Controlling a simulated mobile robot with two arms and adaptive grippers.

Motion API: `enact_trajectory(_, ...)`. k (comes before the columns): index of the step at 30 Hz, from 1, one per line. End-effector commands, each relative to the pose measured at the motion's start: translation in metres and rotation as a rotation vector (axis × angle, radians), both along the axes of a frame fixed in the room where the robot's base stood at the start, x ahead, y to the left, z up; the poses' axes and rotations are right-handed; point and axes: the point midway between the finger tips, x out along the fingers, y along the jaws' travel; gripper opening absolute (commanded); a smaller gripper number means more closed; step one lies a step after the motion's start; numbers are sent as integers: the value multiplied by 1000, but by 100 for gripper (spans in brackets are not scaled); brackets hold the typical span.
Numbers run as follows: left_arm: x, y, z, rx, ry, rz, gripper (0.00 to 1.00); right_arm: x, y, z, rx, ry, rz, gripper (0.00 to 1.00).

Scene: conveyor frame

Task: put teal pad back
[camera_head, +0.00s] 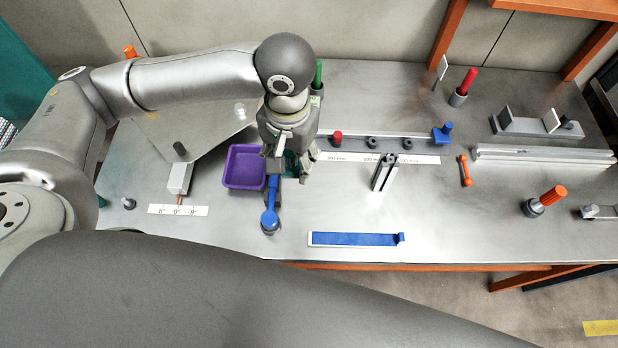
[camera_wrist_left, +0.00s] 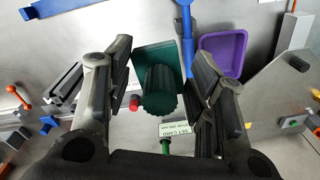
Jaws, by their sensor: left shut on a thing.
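The teal pad (camera_wrist_left: 158,80) is a dark green-teal plate with a ribbed round knob. In the left wrist view it sits between the two fingers of my left gripper (camera_wrist_left: 158,92), which is shut on it. In the head view only a sliver of the teal pad (camera_head: 291,163) shows behind the fingers of my left gripper (camera_head: 291,172), just right of a purple tray. Its height above the bench cannot be told. My right gripper is not in view.
The purple tray (camera_head: 232,172) and a blue-handled lever (camera_head: 270,215) stand close to the left gripper. A scale rail with a red knob (camera_head: 337,136) lies to the right, with an upright metal profile (camera_head: 384,174). A blue strip (camera_head: 350,239) lies near the front edge.

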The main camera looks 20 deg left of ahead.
Motion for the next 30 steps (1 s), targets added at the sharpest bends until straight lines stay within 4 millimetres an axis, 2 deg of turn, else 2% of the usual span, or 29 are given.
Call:
enact_trajectory(1, -3, -8, -12, -2, 3, -14, 24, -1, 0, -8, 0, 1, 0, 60)
enact_trajectory(9, -18, -57, -58, -11, 3, -75, 24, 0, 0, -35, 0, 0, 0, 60)
enact_trajectory(16, -29, -83, -75, -21, 2, -93, 24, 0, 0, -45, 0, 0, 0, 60)
enact_trajectory(19, -25, -83, -80, -22, 2, -92, 24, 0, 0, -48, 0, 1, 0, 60)
enact_trajectory(22, -12, -74, -89, -20, 3, -86, 24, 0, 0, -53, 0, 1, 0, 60)
enact_trajectory(25, 7, -60, -100, -20, 4, -85, 24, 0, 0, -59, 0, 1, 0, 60)
enact_trajectory(30, 44, -35, -114, -16, 3, -87, 24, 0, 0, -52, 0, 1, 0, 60)
